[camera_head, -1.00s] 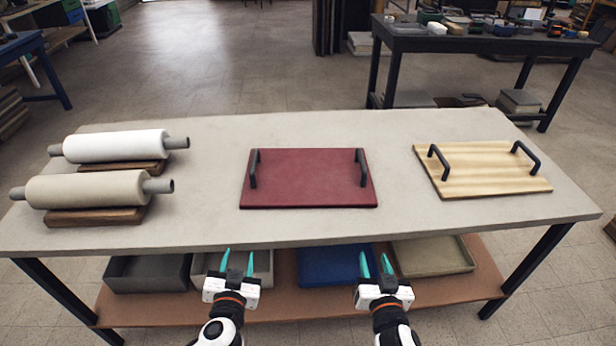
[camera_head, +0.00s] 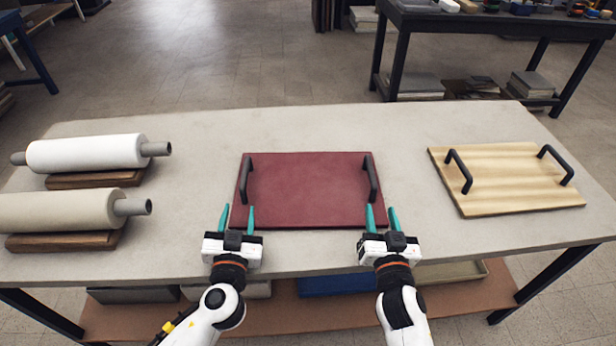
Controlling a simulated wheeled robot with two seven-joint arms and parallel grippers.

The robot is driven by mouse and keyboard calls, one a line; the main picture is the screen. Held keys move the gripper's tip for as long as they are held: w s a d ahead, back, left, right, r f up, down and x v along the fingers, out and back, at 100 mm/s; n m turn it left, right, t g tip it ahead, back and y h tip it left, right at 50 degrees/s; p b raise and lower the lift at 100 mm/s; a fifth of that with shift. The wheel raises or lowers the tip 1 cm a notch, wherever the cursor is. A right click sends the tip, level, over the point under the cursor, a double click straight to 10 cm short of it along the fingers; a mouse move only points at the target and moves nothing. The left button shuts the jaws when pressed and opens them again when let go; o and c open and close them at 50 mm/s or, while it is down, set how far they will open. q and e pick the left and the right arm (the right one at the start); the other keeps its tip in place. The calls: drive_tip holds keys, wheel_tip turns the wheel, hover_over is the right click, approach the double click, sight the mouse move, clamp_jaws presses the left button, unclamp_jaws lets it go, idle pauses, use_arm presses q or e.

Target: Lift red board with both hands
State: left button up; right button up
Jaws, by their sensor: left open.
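The red board (camera_head: 308,190) lies flat on the grey table, with a black handle (camera_head: 246,180) on its left side and another black handle (camera_head: 370,179) on its right side. My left gripper (camera_head: 237,218) is open and empty at the board's front left corner, in front of the left handle. My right gripper (camera_head: 381,218) has its teal fingers apart and is empty at the front right corner, in front of the right handle. Neither gripper holds a handle. Whether the fingertips are above the board or touching it, I cannot tell.
A wooden board (camera_head: 507,177) with two black handles lies to the right on the table (camera_head: 290,127). A white roll (camera_head: 88,153) and a beige roll (camera_head: 62,209) rest on wooden stands at the left. Trays sit on the lower shelf. The table is clear behind the red board.

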sight(245, 175)
use_arm(q)
drive_tip(key=shift+s+r, duration=0.15)
drive_tip(key=shift+s, duration=0.2)
use_arm(e)
drive_tip(key=shift+s+r, duration=0.15)
drive_tip(key=shift+s, duration=0.2)
use_arm(q)
drive_tip(key=w, duration=1.2)
drive_tip(key=shift+w+a, duration=0.1)
drive_tip(key=shift+a, duration=0.05)
use_arm(e)
drive_tip(key=w, duration=1.2)
drive_tip(key=shift+w+a, duration=0.1)
drive_tip(key=shift+a, duration=0.05)
use_arm(q)
clamp_jaws()
use_arm(e)
clamp_jaws()
